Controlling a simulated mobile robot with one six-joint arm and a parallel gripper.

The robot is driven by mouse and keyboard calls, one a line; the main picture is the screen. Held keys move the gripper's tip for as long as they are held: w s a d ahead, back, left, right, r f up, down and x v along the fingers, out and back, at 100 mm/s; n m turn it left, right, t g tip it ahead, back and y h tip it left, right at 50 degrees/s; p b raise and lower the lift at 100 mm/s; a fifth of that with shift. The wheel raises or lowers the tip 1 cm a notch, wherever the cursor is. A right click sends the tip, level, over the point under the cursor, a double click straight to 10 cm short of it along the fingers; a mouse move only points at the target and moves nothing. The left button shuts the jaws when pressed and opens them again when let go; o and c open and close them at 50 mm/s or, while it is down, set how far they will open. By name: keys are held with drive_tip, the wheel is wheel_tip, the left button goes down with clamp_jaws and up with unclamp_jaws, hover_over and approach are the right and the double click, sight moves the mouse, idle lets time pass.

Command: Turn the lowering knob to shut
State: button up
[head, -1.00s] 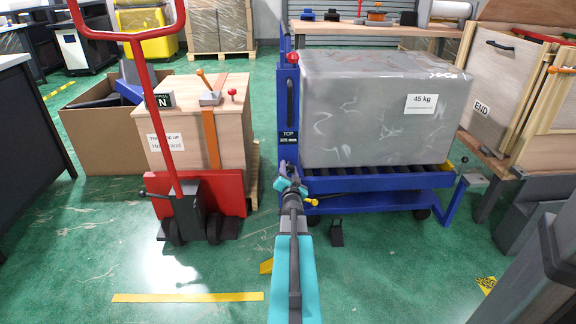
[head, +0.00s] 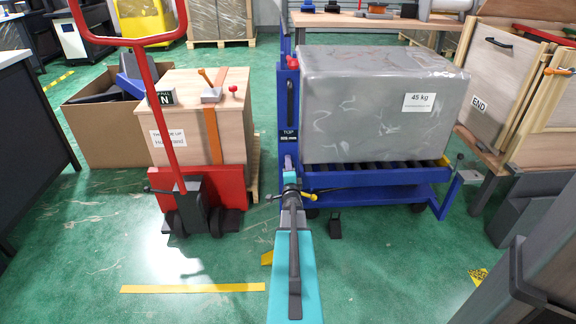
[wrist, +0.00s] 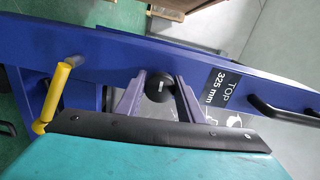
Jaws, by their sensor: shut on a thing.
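The lowering knob (wrist: 160,87) is a round black knob on the blue post of the lift table, left of the "TOP 325 mm" label (wrist: 222,88) in the wrist view. My gripper (wrist: 157,80) has one grey finger on each side of it and is shut on it. In the head view my gripper (head: 289,166) reaches the foot of the blue post (head: 288,110), just below the label; the knob is hidden there. The lift table (head: 385,178) carries a grey wrapped block (head: 380,115) marked 45 kg.
A yellow handle (wrist: 53,95) sticks out left of my gripper in the wrist view. A red pallet truck (head: 200,190) with a wooden crate (head: 180,125) stands close on the left. A wooden cabinet (head: 500,85) stands on the right. The green floor in front is mostly clear.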

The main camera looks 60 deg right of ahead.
drive_tip(key=shift+s+d+m, duration=0.15)
drive_tip(key=shift+s+m, duration=0.05)
drive_tip(key=shift+m, duration=0.4)
drive_tip(key=o, duration=1)
drive_tip(key=shift+o, duration=0.2)
drive_tip(key=shift+w, duration=0.1)
drive_tip(key=shift+a, duration=0.25)
drive_tip(key=p+v, duration=0.2)
drive_tip(key=v, duration=1.1)
drive_tip(key=shift+s+a, duration=0.2)
drive_tip(key=shift+s, duration=0.05)
